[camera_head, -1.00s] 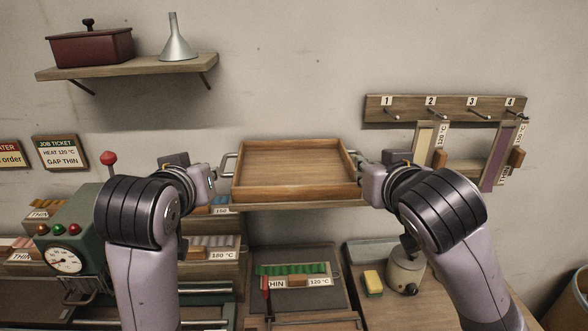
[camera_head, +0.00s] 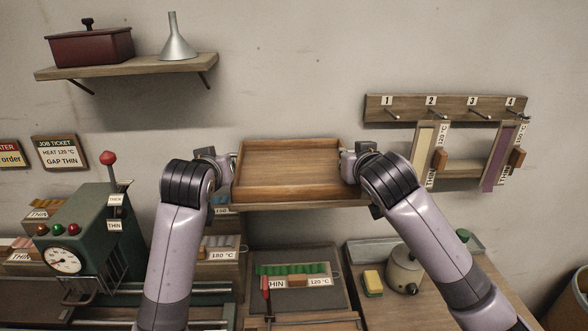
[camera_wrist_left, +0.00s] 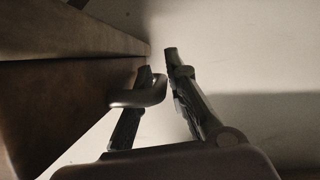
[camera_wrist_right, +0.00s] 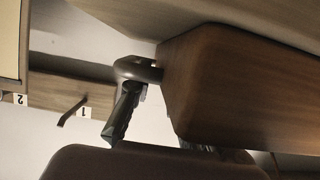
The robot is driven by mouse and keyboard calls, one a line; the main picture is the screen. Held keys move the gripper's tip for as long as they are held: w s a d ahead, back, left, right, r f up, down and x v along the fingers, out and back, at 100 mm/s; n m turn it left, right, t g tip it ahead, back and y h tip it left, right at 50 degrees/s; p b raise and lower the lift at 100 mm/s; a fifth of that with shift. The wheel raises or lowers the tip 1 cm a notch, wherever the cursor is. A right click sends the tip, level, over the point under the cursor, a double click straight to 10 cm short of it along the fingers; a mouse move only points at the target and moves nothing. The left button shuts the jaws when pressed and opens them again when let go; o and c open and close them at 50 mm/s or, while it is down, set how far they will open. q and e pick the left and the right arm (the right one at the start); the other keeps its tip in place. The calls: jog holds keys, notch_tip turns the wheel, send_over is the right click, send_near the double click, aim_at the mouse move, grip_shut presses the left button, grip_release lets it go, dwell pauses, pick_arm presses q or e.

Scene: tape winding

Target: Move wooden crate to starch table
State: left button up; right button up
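The wooden crate (camera_head: 290,173), a shallow open tray, sits level and empty on a wooden shelf (camera_head: 300,205) against the wall. My left gripper (camera_head: 226,165) is at its left end. In the left wrist view the two fingers (camera_wrist_left: 160,62) are apart, with the crate's metal handle (camera_wrist_left: 150,92) between or beside them. My right gripper (camera_head: 350,160) is at the right end. In the right wrist view one finger stands at the right handle (camera_wrist_right: 138,70); the other is mostly hidden below the crate's end. A wooden table (camera_head: 345,305), possibly the starch table, is at lower right.
A pot (camera_head: 403,270) and a yellow sponge (camera_head: 372,283) stand on the lower right table. A green machine with a gauge (camera_head: 65,261) is at left. A hook rack (camera_head: 445,107) with hanging strips is right of the crate. An upper shelf (camera_head: 130,68) holds a box and funnel.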

grip_shut()
jog(key=shift+r, duration=0.1)
dwell(0.8)
